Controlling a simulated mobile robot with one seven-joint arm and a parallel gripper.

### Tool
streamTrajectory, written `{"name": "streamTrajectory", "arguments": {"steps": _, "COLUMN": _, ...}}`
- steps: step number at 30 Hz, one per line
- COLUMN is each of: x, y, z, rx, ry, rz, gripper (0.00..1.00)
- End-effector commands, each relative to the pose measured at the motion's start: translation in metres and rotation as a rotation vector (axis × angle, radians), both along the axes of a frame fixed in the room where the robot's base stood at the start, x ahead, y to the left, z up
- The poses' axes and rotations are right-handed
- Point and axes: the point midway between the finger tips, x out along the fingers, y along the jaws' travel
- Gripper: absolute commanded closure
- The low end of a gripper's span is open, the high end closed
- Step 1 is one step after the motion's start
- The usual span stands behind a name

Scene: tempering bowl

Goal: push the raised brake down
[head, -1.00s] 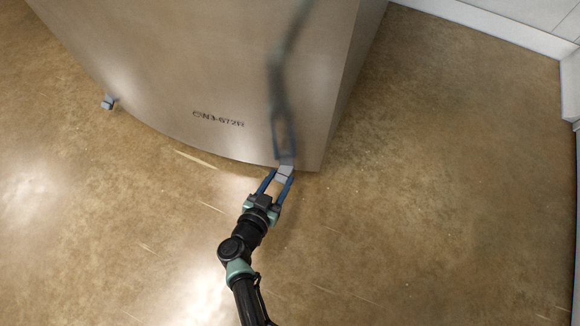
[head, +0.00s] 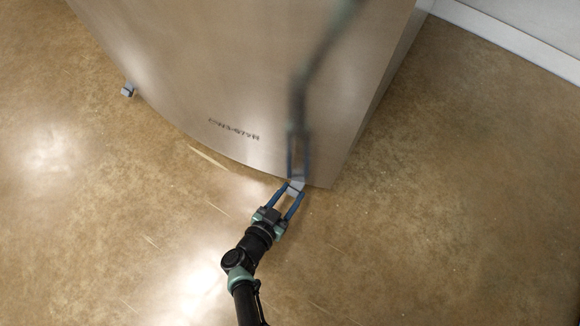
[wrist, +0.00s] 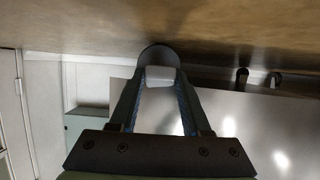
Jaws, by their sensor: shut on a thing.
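A large brushed-metal body (head: 220,60) with a curved front stands on the floor. A small light-grey brake pedal (head: 297,184) sticks out at its front right lower corner. The pedal also shows in the wrist view (wrist: 161,76), in front of a dark round wheel (wrist: 157,54). My gripper (head: 296,188) is at this corner, its two blue fingers shut on the pedal from either side. In the wrist view my gripper (wrist: 161,82) has the pedal between its fingertips. Another small grey pedal (head: 128,90) sits at the left lower edge. I cannot tell the tilt of either pedal.
The brown floor (head: 430,200) is clear to the right and in front. A white wall with a baseboard (head: 505,38) runs along the upper right. In the wrist view, more dark wheels (wrist: 242,75) stand farther back under the metal body.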

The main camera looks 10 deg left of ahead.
Motion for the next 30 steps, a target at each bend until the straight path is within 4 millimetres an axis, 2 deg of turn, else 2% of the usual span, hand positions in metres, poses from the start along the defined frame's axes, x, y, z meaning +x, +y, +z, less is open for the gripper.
{"name": "streamTrajectory", "arguments": {"steps": 1, "x": -0.009, "y": 0.002, "z": -0.01, "rx": 0.006, "ry": 0.026, "rz": 0.012, "gripper": 1.0}}
{"name": "streamTrajectory", "arguments": {"steps": 2, "x": -0.009, "y": 0.002, "z": -0.01, "rx": 0.005, "ry": 0.027, "rz": 0.012, "gripper": 1.0}}
{"name": "streamTrajectory", "arguments": {"steps": 3, "x": -0.009, "y": 0.002, "z": -0.01, "rx": 0.006, "ry": 0.028, "rz": 0.013, "gripper": 0.49}}
{"name": "streamTrajectory", "arguments": {"steps": 7, "x": -0.007, "y": 0.002, "z": -0.008, "rx": 0.004, "ry": 0.023, "rz": 0.011, "gripper": 0.26}}
{"name": "streamTrajectory", "arguments": {"steps": 8, "x": -0.007, "y": 0.002, "z": -0.008, "rx": 0.005, "ry": 0.022, "rz": 0.011, "gripper": 0.22}}
{"name": "streamTrajectory", "arguments": {"steps": 23, "x": -0.006, "y": 0.002, "z": -0.002, "rx": 0.002, "ry": 0.013, "rz": 0.006, "gripper": 0.22}}
{"name": "streamTrajectory", "arguments": {"steps": 26, "x": -0.014, "y": 0.004, "z": 0.003, "rx": 0.001, "ry": 0.015, "rz": 0.007, "gripper": 0.22}}
{"name": "streamTrajectory", "arguments": {"steps": 30, "x": -0.038, "y": 0.011, "z": 0.016, "rx": 0.0, "ry": 0.017, "rz": 0.009, "gripper": 0.22}}
